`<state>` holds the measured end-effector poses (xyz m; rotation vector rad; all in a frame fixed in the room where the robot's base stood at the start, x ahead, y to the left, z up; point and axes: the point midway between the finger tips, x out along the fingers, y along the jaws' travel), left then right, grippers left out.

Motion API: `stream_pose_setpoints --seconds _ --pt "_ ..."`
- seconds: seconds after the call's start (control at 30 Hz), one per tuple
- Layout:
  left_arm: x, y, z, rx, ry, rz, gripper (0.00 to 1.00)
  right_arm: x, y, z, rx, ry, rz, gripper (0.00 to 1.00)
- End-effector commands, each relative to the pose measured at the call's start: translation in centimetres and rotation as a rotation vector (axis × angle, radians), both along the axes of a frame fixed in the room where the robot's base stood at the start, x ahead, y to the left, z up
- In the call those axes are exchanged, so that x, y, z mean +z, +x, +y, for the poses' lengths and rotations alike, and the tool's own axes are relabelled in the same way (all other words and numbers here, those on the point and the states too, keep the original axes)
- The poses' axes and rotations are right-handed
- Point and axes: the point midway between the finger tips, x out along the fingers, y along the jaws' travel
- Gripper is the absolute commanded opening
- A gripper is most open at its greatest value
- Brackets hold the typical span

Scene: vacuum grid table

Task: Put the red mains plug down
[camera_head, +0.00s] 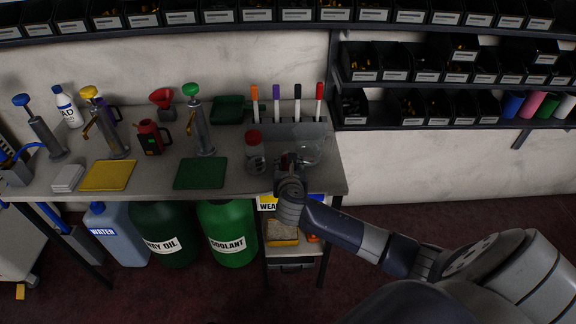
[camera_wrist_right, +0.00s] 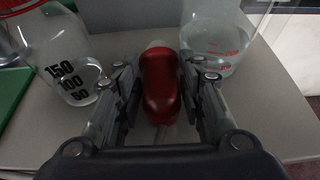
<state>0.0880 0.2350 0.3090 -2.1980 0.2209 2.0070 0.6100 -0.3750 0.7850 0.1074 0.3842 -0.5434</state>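The red mains plug (camera_wrist_right: 160,85) lies between the two fingers of my right gripper (camera_wrist_right: 160,78) in the right wrist view, with a pale tip at its far end. The fingers are close along both its sides and appear shut on it. In the head view, my right gripper (camera_head: 288,163) is over the front right part of the grey table (camera_head: 232,180), with a bit of red showing at its fingers. Whether the plug touches the table is hard to tell. My left gripper is not in view.
A clear red-topped vessel (camera_head: 255,157) stands just left of my right gripper, and a clear glass flask (camera_head: 309,150) just right. A marker holder (camera_head: 290,133) is behind. A green mat (camera_head: 201,173) lies farther left. The table's front edge is close.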

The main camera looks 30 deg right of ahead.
Motion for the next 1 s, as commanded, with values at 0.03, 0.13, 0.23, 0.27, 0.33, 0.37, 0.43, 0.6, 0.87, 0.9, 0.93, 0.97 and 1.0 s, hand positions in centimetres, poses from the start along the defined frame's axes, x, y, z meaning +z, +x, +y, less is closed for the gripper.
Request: stream_pose_setpoints --seconds 0.03,0.13,0.23,0.27,0.33,0.37,0.43,0.6,0.87,0.9,0.93,0.97,1.0 --pt "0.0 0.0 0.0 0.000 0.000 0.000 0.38 -0.1 0.2 -0.1 0.000 0.001 0.001 0.37" --pt "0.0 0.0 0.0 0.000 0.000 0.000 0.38 -0.1 0.2 -0.1 0.001 0.001 0.001 0.37" --pt "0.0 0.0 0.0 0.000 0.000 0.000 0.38 -0.1 0.2 -0.1 0.001 0.001 0.001 0.37" --pt "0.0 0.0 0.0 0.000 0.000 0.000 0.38 -0.1 0.2 -0.1 0.001 0.001 0.001 0.34" --pt "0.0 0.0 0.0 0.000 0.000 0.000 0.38 -0.1 0.2 -0.1 0.001 0.001 0.001 0.18" --pt "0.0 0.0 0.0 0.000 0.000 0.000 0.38 -0.1 0.2 -0.1 0.001 0.001 0.001 0.12" --pt "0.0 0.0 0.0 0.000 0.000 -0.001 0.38 -0.1 0.2 -0.1 0.001 0.001 0.001 0.05" --pt "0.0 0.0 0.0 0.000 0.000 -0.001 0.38 -0.1 0.2 -0.1 0.001 0.000 0.000 0.05" --pt "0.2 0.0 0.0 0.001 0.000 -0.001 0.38 0.9 0.2 -0.1 0.001 -0.001 -0.002 0.05" --pt "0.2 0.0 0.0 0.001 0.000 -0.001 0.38 1.4 0.2 -0.1 0.001 -0.002 -0.004 0.05" --pt "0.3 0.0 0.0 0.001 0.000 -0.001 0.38 1.7 0.3 -0.1 0.001 -0.001 -0.004 0.05" --pt "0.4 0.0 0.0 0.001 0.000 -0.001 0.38 2.1 0.2 -0.1 0.001 -0.001 -0.004 0.05" --pt "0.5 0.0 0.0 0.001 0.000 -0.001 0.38 2.8 0.3 -0.1 0.001 0.000 -0.006 0.05"
